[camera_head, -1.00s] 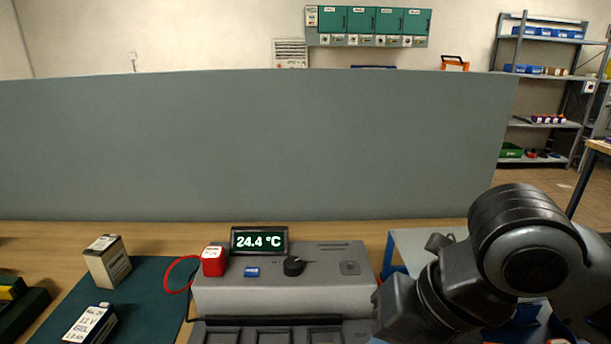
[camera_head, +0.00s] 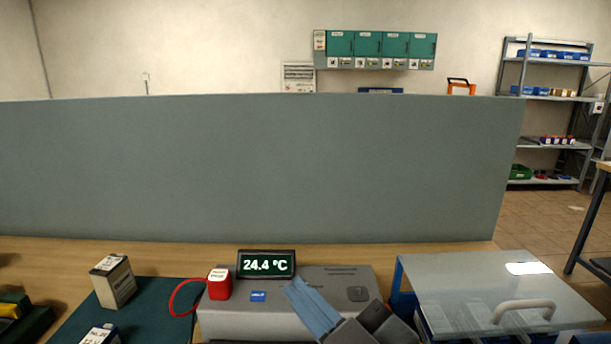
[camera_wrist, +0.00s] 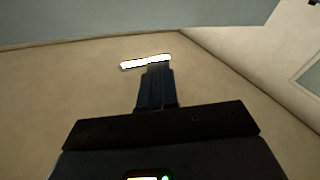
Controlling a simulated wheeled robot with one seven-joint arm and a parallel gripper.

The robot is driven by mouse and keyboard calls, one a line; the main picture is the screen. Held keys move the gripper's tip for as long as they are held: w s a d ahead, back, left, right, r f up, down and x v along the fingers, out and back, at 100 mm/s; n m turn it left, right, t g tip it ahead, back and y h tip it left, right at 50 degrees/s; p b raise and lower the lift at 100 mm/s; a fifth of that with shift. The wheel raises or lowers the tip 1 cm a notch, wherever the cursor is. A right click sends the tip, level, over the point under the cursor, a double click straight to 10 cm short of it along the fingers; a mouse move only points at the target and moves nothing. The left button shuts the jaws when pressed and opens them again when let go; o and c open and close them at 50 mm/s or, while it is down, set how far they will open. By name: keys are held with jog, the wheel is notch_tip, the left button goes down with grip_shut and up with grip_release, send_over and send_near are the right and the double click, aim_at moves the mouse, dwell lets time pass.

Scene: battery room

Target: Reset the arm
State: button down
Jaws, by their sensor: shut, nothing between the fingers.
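My gripper (camera_head: 296,287) shows at the bottom of the head view, with its blue-grey fingers pointing up and left in front of the grey tester (camera_head: 220,320). Its fingers are together and empty. In the wrist view the shut fingers (camera_wrist: 155,88) point at bare beige surfaces and a bright light strip. The rest of my arm is mostly out of the head view.
A display (camera_head: 266,264) reads 24.4 °C. A red block (camera_head: 219,284) with a red loop is left of it. Cartons (camera_head: 113,281) stand on a green mat (camera_head: 160,310). A clear lid (camera_head: 465,275) with a handle covers a blue bin at right. A grey partition (camera_head: 250,170) stands behind.

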jog(key=s+d+f+m+h, duration=0.9)
jog(key=s+d+f+m, duration=0.25)
jog(key=s+f, duration=0.35)
jog(key=s+d+h, duration=0.1)
jog(key=s+d, duration=0.4)
jog(key=s, duration=0.3)
jog(key=s+d+f, duration=0.1)
jog(key=s+d, duration=0.4)
jog(key=s, duration=0.3)
jog(key=shift+g+h, duration=0.4)
jog(key=shift+s+a+f, duration=0.1)
